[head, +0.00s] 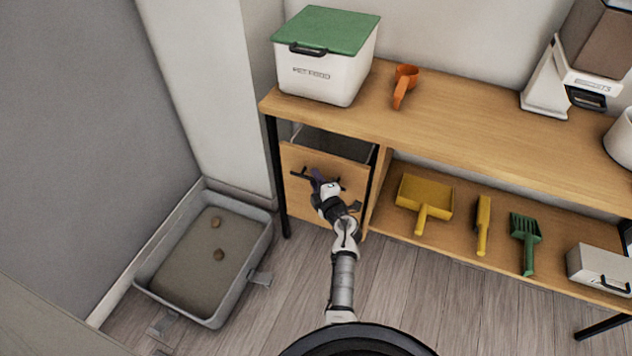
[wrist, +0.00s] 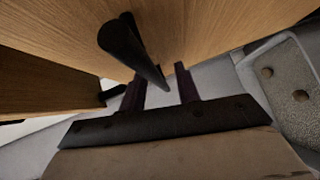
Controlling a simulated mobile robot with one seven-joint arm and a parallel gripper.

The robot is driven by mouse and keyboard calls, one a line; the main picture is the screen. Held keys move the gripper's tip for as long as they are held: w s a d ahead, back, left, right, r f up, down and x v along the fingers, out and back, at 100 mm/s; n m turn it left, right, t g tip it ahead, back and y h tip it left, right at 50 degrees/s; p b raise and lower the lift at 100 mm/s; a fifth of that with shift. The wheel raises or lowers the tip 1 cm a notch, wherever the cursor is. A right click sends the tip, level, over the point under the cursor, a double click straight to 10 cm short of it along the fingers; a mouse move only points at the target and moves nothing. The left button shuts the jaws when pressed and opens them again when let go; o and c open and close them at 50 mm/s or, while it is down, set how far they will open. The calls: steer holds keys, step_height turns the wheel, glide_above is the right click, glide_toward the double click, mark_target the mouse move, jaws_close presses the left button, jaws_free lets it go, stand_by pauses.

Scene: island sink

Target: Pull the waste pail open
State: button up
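The waste pail has a wooden front (head: 300,204) below the left end of the counter. A grey, dark-shadowed opening (head: 335,144) shows above and behind this front. A dark bar handle (head: 299,173) crosses the front, partly hidden by my gripper (head: 317,181) in the head view. In the wrist view the black handle (wrist: 130,42) juts from the wooden front (wrist: 210,25). My gripper (wrist: 160,71) has its two dark fingers apart, with the handle's near end appearing between them. I cannot tell whether they touch it.
A grey litter tray (head: 262,245) stands on the floor to the left. The counter (head: 450,110) bears a green-lidded pet food box (head: 320,75) and an orange scoop (head: 403,82). Yellow and green tools lie on the lower shelf (head: 455,233). Bare floor (head: 440,300) lies in front.

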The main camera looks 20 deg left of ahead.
steer(key=shift+w+a, duration=0.2)
jaws_close()
stand_by(0.3)
